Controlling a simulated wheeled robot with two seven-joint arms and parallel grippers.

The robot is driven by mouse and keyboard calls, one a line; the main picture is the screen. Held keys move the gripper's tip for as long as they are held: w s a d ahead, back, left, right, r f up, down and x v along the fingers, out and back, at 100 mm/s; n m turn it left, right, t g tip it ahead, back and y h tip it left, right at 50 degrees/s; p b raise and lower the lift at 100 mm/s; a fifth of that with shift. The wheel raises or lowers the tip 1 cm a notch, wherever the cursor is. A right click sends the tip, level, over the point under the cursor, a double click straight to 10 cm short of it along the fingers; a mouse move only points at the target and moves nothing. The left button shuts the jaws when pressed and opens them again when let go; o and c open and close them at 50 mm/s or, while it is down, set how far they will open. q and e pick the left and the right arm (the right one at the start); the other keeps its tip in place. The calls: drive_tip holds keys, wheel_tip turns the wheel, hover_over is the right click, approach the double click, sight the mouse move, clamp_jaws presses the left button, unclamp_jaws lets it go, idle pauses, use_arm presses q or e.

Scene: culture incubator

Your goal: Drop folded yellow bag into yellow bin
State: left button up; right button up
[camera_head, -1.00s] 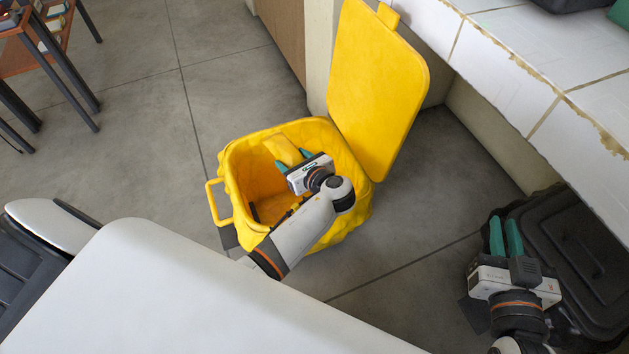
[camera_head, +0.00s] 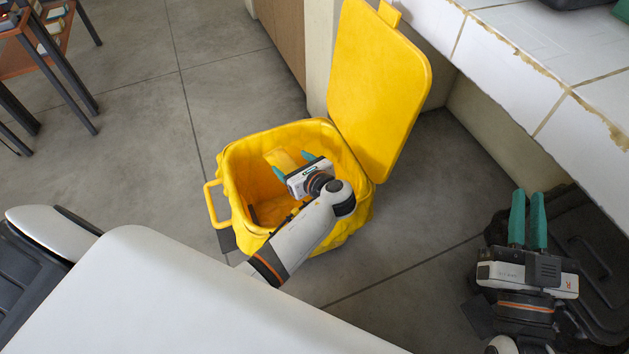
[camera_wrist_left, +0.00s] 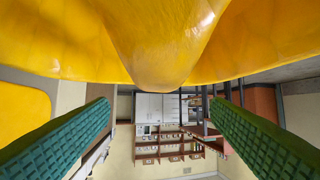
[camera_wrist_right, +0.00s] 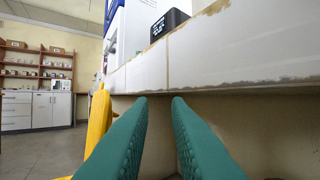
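The yellow bin (camera_head: 232,205) stands on the floor with its lid (camera_head: 375,85) raised; a yellow liner covers its rim. My left gripper (camera_head: 293,166) is over the bin's opening, its teal fingers spread wide. A pale yellow folded piece, apparently the folded yellow bag (camera_head: 280,158), shows just beyond the fingers, within the bin's outline; whether it touches anything is unclear. In the left wrist view, yellow material (camera_wrist_left: 165,60) fills the top, and nothing is clasped between the fingers. My right gripper (camera_head: 527,220) is empty at the right, its fingers apart with a narrow gap.
A white tiled counter (camera_head: 520,60) runs along the upper right. A dark lidded container (camera_head: 590,260) is beside my right gripper. A wooden shelf table (camera_head: 25,60) stands at upper left. Open grey floor (camera_head: 130,130) lies left of the bin.

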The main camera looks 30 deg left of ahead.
use_arm(q)
drive_tip(key=shift+o, duration=0.7)
drive_tip(key=shift+d+r, duration=0.1)
drive_tip(key=p+v, duration=0.4)
drive_tip(key=v, duration=0.7)
drive_tip(key=shift+s+d, duration=0.2)
drive_tip(key=shift+d, duration=0.1)
use_arm(e)
drive_tip(key=s+d+f+g+h, duration=0.1)
drive_tip(key=s+f+g, duration=0.1)
drive_tip(key=f+g, duration=0.3)
drive_tip(key=s+d+f+g+h, duration=0.2)
drive_tip(key=f+g, duration=0.3)
drive_tip(key=f, duration=0.3)
drive_tip(key=shift+d+f, duration=0.15)
drive_tip(key=shift+f, duration=0.05)
use_arm(q)
drive_tip(key=shift+r, duration=0.15)
use_arm(e)
drive_tip(key=shift+s, duration=0.1)
